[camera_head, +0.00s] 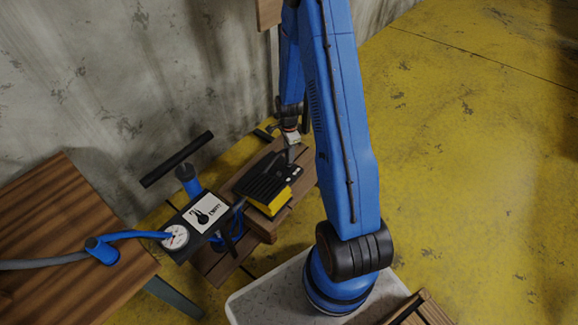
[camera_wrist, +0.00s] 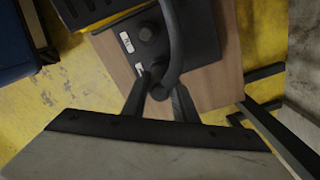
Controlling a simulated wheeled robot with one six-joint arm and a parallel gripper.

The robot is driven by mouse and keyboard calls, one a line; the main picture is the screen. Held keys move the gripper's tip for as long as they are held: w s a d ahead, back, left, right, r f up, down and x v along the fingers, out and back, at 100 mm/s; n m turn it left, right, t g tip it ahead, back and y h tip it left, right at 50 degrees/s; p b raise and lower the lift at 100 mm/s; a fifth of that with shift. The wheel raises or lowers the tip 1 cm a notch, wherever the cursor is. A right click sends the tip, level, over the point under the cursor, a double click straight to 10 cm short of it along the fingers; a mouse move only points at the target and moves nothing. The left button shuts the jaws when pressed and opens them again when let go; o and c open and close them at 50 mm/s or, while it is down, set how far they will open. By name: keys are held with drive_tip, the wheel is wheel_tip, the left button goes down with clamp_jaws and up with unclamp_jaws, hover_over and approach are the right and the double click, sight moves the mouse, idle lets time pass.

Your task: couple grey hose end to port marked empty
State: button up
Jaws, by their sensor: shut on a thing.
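My gripper (camera_wrist: 160,92) is shut on the grey hose end (camera_wrist: 162,88); the hose looks dark here and curves away toward the top of the wrist view. In the head view my gripper (camera_head: 290,152) points down close to the ported end of a black and yellow foot pump (camera_head: 268,190). The wrist view shows a black round port (camera_wrist: 150,32) with a small white label (camera_wrist: 127,42). A second white label (camera_wrist: 139,70) lies near my fingertips, partly hidden. The labels are too small to read, and I cannot tell whether the hose end touches a port.
The pump stands on a low wooden bench (camera_head: 250,226). Left of it are a card with a picture (camera_head: 207,212), a round white gauge (camera_head: 175,237) and a blue hand pump with a black bar handle (camera_head: 178,159). A wooden table (camera_head: 60,215) carries another hose. A concrete wall is behind.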

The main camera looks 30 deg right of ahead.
drive_tip(key=shift+f, duration=0.85)
idle(0.5)
drive_tip(key=o, duration=1.2)
drive_tip(key=shift+r, duration=0.15)
